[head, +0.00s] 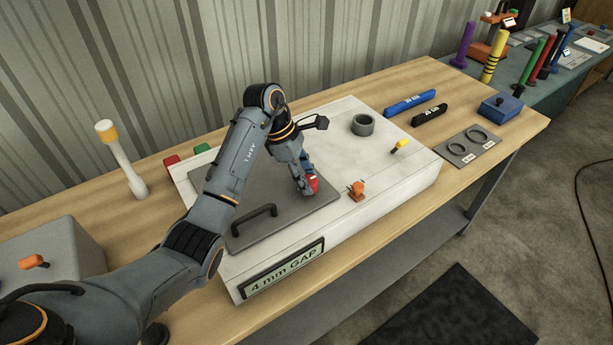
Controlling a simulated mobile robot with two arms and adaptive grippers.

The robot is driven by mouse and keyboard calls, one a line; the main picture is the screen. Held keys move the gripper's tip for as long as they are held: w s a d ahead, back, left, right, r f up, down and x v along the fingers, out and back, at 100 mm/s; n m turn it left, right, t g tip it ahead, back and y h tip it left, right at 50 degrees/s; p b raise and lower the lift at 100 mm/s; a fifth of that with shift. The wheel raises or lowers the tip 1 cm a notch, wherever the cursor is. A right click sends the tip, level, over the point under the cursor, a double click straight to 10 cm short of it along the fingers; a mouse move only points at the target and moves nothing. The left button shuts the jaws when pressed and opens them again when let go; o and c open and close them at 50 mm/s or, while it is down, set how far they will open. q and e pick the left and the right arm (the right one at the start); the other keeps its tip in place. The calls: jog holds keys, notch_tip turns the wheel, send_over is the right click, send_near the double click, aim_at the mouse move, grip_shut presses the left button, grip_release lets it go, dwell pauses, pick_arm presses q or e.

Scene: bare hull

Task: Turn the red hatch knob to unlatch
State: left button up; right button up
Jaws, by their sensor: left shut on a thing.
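The red hatch knob (313,183) sits near the right edge of the grey hatch plate (285,206), on top of a white box. My left gripper (309,188) points down over the knob and is shut on it; its fingers hide part of the knob. The hatch plate lies flat on the box and has a black handle (254,226) toward its front left. My right gripper is not in view.
The white box (400,190) carries an orange clamp (356,191), a grey ring (362,125) and a yellow-tipped piece (400,146). Blue and black bars (409,103) lie behind it. A white post with a yellow top (121,158) stands at left.

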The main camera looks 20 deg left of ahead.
pick_arm(q)
jog(key=shift+a+f+n+b, duration=0.1)
jog(key=shift+f+n+b, duration=0.15)
jog(key=shift+b, duration=0.45)
jog(key=n+t+b, duration=0.1)
jog(key=n+b, duration=0.1)
jog(key=b, duration=0.2)
jog(key=shift+s+n, duration=0.1)
jog(key=shift+n, duration=0.25)
jog(key=n+t+b, duration=0.1)
jog(key=n, duration=0.1)
jog(key=shift+s+r+n+y+b, duration=0.1)
jog(key=shift+n+y+b, duration=0.2)
jog(key=shift+y+b, duration=0.1)
jog(key=n, duration=0.1)
jog(key=n+t+y+b, duration=0.1)
jog(key=n, duration=0.1)
jog(key=n+b, duration=0.1)
jog(key=shift+d+n, duration=0.25)
jog(key=shift+n, duration=0.05)
jog(key=n+y+b, duration=0.1)
jog(key=n+b, duration=0.1)
jog(key=n+t+y+b, duration=0.1)
jog(key=n, duration=0.2)
jog(key=shift+d+b, duration=0.2)
jog(key=shift+b, duration=0.15)
jog(key=shift+r+n+y+b, duration=0.15)
jog(key=shift+n+y+b, duration=0.45)
jog(key=shift+n, duration=0.6)
jog(key=o, duration=1.1)
